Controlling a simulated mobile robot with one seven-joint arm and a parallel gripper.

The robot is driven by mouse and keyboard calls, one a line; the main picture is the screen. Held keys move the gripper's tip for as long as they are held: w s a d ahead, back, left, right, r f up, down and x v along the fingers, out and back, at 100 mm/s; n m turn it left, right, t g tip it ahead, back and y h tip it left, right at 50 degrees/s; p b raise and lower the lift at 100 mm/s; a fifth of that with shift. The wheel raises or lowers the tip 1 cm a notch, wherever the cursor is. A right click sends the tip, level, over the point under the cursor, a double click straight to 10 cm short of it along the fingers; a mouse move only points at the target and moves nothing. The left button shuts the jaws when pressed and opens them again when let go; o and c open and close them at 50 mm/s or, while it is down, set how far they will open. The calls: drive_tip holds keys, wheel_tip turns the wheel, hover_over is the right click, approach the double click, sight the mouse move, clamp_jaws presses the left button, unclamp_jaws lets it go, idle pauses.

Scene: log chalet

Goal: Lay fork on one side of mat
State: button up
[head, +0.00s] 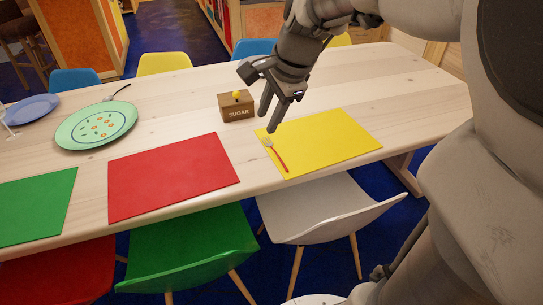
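A fork (275,152) with pale tines and a red handle lies on the yellow mat (335,142), near its left edge. The tines point to the far side and the handle to the near side. My gripper (269,117) is above the far left corner of the yellow mat, pointing down, just beyond the fork's tines. Its two fingers are apart with nothing seen between them. The fork is apart from the fingers.
A wooden sugar box (237,106) stands left of my gripper. A red mat (172,176), a green mat (38,207), a green plate (92,127) with cutlery at its rim, and a blue plate (32,108) are further left. Chairs line the table (430,100).

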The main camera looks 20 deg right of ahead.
drive_tip(key=s+a+n+t+h, duration=0.1)
drive_tip(key=s+a+n, duration=0.2)
drive_tip(key=s+n, duration=1.3)
drive_tip(key=shift+s+a+t+h, duration=0.2)
drive_tip(key=shift+s+t+h, duration=0.1)
drive_tip(key=shift+s+h, duration=0.15)
